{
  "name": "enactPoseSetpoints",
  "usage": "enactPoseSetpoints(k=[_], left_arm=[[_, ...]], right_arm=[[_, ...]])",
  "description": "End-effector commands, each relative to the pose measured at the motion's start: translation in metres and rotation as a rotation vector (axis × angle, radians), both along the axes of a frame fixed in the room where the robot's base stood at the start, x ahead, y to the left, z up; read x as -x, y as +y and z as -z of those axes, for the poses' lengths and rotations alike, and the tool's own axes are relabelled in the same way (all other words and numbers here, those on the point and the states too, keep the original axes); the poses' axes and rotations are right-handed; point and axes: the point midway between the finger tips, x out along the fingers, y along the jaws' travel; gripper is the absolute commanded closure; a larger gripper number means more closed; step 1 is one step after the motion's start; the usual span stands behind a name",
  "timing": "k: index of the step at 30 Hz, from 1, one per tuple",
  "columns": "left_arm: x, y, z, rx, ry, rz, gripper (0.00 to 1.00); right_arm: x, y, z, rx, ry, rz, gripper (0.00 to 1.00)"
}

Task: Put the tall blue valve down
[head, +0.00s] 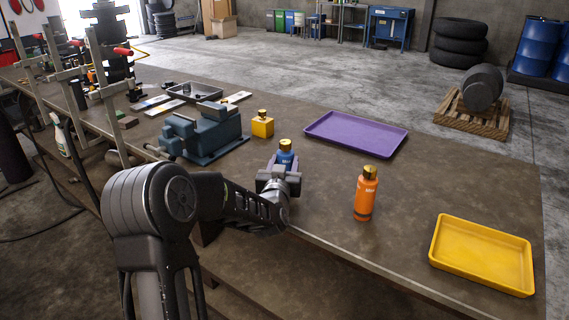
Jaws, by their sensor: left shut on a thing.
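The tall blue valve (285,151) is upright near the middle of the workbench. It has a blue body and a gold cap. My left gripper (280,172) is shut on it, with the gripper body in front of the valve's lower part. The valve's base is hidden, so I cannot tell whether it touches the bench. My right gripper is not in view.
An orange valve (366,194) stands to the right. A purple tray (357,133) lies behind, and a yellow tray (482,254) lies at the right end. A short yellow valve (263,125) and a blue vise (207,134) are at the left. Bare bench (440,190) lies between the trays.

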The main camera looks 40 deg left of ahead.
Motion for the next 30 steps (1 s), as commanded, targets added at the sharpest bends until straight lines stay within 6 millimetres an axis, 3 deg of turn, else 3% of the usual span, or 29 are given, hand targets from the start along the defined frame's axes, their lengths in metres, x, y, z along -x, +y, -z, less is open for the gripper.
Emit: enactPoseSetpoints(k=[1,2,9,20,26,30], left_arm=[[-0.001,0.0,-0.001,-0.004,-0.007,0.0,1.0],[0.0,0.0,0.001,0.0,0.0,0.0,0.53],[0.0,0.0,0.001,0.0,0.0,0.0,0.34],[0.0,0.0,-0.003,0.0,0.0,0.0,0.34],[0.022,-0.012,-0.001,-0.002,-0.001,0.001,0.34],[0.048,-0.026,-0.002,0.0,-0.001,0.0,0.34]], right_arm=[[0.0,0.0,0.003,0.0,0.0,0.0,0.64],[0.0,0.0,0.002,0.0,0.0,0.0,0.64],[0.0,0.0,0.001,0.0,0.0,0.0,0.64],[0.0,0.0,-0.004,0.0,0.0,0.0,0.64],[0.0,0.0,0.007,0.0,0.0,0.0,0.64],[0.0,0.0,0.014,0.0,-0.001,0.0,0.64]])
